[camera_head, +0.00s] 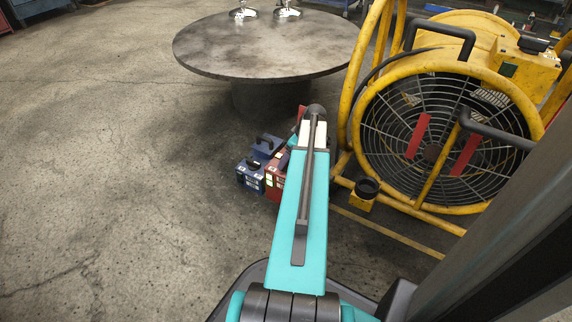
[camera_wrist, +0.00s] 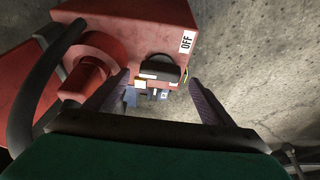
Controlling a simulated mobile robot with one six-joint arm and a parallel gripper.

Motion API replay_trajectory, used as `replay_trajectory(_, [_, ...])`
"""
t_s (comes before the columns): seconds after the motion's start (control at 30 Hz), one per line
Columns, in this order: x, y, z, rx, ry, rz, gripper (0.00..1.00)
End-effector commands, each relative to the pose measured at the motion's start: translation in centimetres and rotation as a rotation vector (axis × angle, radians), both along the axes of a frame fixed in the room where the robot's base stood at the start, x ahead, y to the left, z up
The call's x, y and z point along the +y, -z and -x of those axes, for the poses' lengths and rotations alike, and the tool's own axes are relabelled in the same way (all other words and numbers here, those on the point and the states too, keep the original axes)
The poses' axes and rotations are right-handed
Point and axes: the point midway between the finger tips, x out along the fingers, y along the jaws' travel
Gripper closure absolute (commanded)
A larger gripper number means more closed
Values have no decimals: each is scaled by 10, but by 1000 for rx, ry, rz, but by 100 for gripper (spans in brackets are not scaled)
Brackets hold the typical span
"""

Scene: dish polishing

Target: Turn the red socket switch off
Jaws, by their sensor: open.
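The red socket box (camera_wrist: 130,25) fills the upper left of the wrist view, with a white "OFF" label near its right edge. A round red socket (camera_wrist: 92,72) and a dark handle are on its left. A dark switch (camera_wrist: 161,67) is on the box, between my two fingertips. My gripper (camera_wrist: 158,80) is open, one finger on each side of the switch; contact cannot be told. In the head view the red socket box (camera_head: 274,181) is partly hidden behind my teal arm, and my fingertips are hidden.
Blue socket boxes (camera_head: 250,175) stand just left of the red one on the floor. A big yellow fan (camera_head: 440,120) stands close on the right. A round table (camera_head: 270,55) with small metal stands (camera_head: 287,10) is behind. The floor at left is clear.

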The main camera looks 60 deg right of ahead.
Motion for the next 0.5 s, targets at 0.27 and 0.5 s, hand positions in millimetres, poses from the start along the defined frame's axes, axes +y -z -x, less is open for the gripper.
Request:
replay_trajectory(0.27, [0,26,-11,0,0,-1,23])
replay_trajectory(0.5, [0,29,-12,0,0,0,23])
